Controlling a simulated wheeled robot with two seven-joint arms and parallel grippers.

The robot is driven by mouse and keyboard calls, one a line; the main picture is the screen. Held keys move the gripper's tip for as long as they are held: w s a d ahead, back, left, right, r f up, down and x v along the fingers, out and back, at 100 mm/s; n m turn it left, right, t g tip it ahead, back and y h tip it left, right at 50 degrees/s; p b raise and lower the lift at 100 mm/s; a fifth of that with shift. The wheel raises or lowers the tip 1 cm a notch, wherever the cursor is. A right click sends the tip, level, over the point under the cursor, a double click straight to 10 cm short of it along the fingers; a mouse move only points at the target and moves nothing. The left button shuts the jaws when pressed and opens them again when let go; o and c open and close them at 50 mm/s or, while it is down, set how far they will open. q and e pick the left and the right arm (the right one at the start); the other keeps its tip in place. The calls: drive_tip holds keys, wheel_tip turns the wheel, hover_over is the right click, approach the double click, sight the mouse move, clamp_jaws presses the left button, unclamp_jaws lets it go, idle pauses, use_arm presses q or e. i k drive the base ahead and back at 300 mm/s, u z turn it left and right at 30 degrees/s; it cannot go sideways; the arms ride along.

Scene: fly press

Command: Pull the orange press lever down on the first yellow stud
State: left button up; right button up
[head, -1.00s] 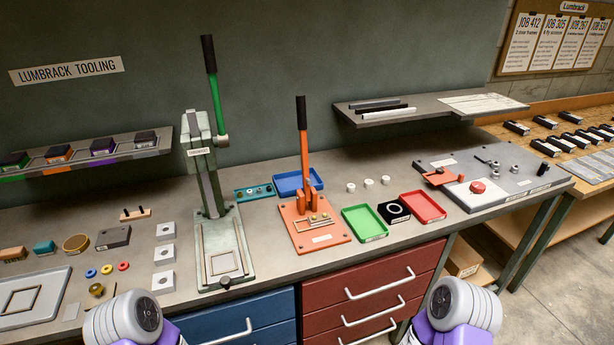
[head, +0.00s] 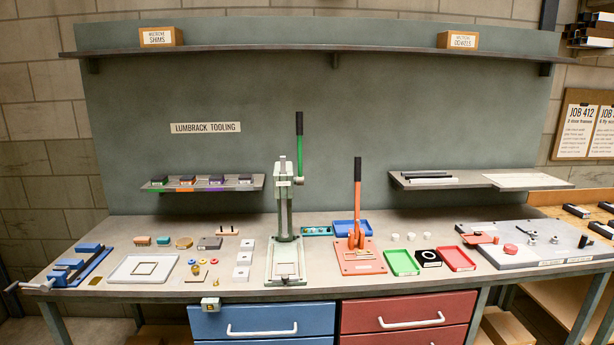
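The orange press (head: 362,262) stands on the bench right of centre in the head view. Its orange lever (head: 357,205) with a black grip (head: 357,169) points straight up. Small brass-coloured pieces lie on the base plate, too small to tell whether one is the yellow stud. Neither of my grippers is in view.
A green-levered press (head: 284,225) stands just left of the orange one. A blue tray (head: 350,224) sits behind it, and green (head: 402,263) and red (head: 457,259) trays lie to its right. A low shelf (head: 470,180) hangs at the back right.

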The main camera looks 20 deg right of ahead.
sight(358, 166)
drive_tip(key=z, duration=1.05)
drive_tip(key=i, duration=0.95)
drive_tip(key=z, duration=0.05)
